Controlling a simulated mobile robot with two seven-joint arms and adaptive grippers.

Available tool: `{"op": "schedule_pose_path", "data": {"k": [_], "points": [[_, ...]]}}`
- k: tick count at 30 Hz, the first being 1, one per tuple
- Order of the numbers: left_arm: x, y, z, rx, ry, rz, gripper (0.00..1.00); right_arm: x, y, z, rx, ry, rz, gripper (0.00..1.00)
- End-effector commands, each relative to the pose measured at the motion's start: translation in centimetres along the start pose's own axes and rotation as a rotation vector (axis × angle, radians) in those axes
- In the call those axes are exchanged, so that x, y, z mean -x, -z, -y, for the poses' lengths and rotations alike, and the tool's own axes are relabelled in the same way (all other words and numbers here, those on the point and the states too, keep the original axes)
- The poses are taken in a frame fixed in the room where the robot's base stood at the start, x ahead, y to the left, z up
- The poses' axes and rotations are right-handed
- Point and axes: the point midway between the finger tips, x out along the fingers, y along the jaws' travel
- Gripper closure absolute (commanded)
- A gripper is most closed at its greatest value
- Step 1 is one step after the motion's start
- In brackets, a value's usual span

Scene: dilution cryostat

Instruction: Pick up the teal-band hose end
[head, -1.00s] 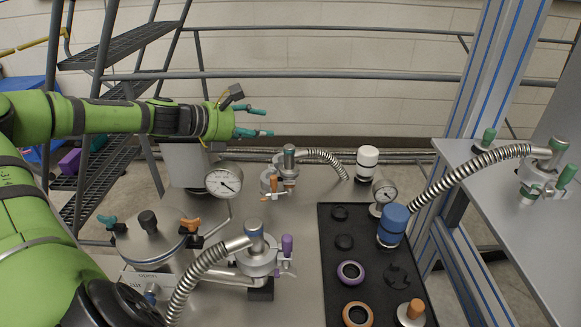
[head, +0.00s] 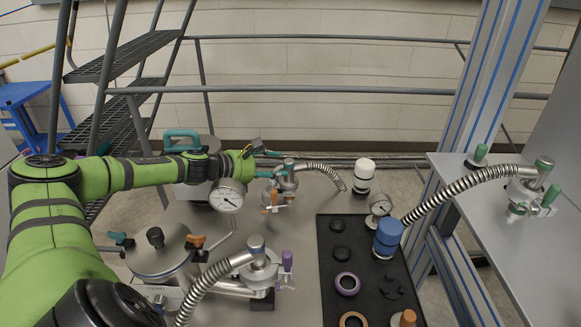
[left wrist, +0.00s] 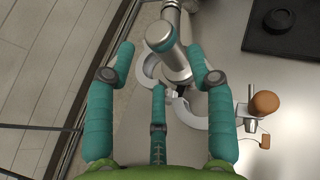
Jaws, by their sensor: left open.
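My left gripper (head: 264,153) is open at the small fitting at the back of the bench. In the left wrist view its teal fingers (left wrist: 160,62) stand open either side of a metal elbow (left wrist: 172,48), with nothing gripped. In the head view this elbow (head: 289,166) carries a short corrugated hose (head: 322,169) running right. A longer hose (head: 455,192) ends at an elbow (head: 541,168) on the right-hand shelf. My right gripper is not in view.
An orange-handled clamp (head: 269,210) sits below the fitting, and a gauge (head: 227,196) stands left of it. A white-capped cylinder (head: 364,176) and a black tray (head: 326,270) with rings lie to the right. A purple-handled fitting (head: 257,272) is nearer.

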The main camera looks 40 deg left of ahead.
Motion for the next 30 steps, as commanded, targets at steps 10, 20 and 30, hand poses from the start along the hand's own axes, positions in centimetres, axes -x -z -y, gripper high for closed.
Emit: {"op": "schedule_pose_path", "data": {"k": [10,20,30], "points": [[-3.0,-0.3,0.1,0.001,0.000,0.002,0.46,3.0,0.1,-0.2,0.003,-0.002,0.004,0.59],[-3.4,0.0,0.2,-0.001,0.001,-0.002,0.50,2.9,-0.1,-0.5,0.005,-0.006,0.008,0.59],[-3.3,-0.2,0.1,-0.001,0.001,0.001,1.00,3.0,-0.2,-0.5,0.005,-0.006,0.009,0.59]]}}
